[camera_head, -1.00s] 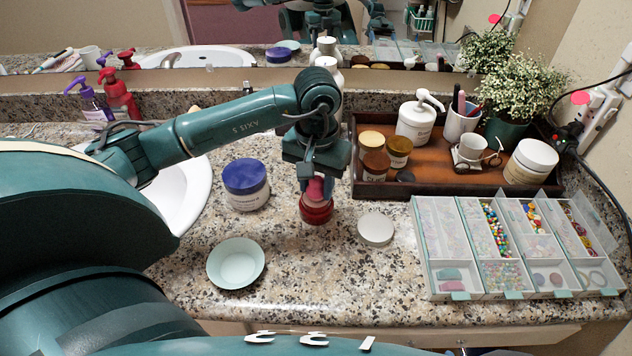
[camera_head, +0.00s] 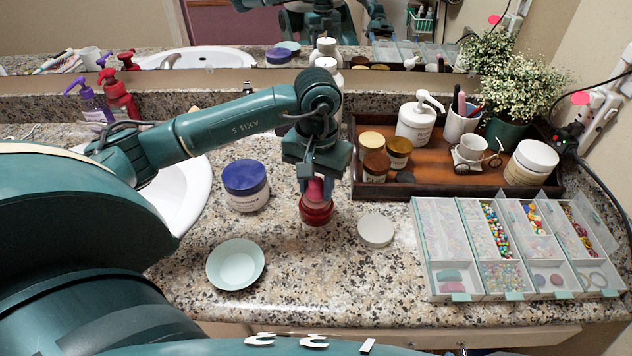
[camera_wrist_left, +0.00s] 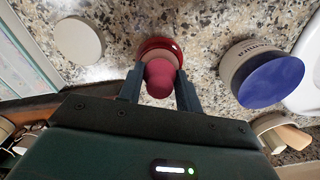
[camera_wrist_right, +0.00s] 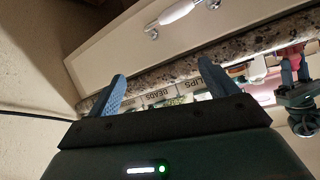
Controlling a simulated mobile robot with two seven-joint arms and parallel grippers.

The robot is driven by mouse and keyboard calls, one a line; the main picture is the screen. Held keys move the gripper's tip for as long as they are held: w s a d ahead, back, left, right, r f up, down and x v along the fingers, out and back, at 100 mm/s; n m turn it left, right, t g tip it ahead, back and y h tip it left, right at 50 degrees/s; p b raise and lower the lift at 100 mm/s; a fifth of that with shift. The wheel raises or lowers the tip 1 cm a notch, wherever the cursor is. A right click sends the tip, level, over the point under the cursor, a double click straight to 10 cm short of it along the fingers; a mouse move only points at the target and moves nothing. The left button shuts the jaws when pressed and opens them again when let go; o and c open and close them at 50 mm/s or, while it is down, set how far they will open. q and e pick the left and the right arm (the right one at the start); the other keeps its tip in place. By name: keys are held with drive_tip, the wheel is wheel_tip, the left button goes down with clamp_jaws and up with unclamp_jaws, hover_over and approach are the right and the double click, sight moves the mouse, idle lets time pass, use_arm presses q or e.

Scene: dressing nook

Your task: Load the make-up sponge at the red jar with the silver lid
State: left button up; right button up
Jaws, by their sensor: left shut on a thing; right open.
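The red jar (camera_head: 316,213) stands uncovered on the speckled counter; its rim also shows in the left wrist view (camera_wrist_left: 158,45). Its silver lid (camera_head: 376,230) lies flat on the counter to the right of the jar. My left gripper (camera_head: 315,182) is shut on the pink-red make-up sponge (camera_wrist_left: 160,78), directly above the jar. The sponge's lower end is at the jar's mouth; I cannot tell how deep it reaches inside. My right gripper (camera_wrist_right: 162,84) is open and empty, near the counter's front edge, and is outside the head view.
A blue-lidded jar (camera_head: 246,186) stands left of the red jar. A pale green bowl (camera_head: 236,264) is at front left. A brown tray (camera_head: 437,189) with jars and cups is behind, and a bead organizer (camera_head: 437,271) is at right. The counter's front middle is clear.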

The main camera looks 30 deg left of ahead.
use_arm(q)
drive_tip(key=shift+r+p, duration=1.65)
drive_tip(key=shift+r, duration=1.8)
